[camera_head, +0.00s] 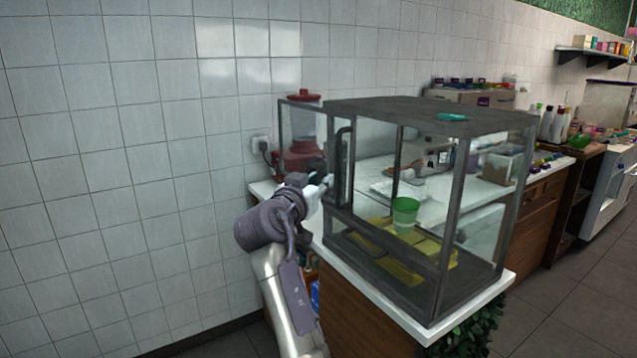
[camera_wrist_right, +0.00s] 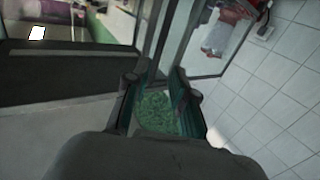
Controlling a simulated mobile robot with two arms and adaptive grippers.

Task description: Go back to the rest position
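My right gripper (camera_head: 322,186) is at the left front edge of the glass display case (camera_head: 430,108), close to the dark upright handle (camera_head: 344,165). In the right wrist view its two fingers (camera_wrist_right: 160,100) are apart, with a green speckled patch visible between them and no held object I can make out. I cannot tell whether it touches the case. A glass panel (camera_head: 303,125), seemingly an open door, stands out left of the case. A green cup (camera_head: 405,212) stands upright inside the case. My left gripper is not in view.
The case stands on a white counter (camera_head: 470,318) with a wooden front. A red blender (camera_head: 304,98) stands behind the glass panel, near the tiled wall (camera_head: 130,160). Bottles (camera_head: 556,125) stand on the counter at the right. Open floor (camera_head: 580,310) lies at the lower right.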

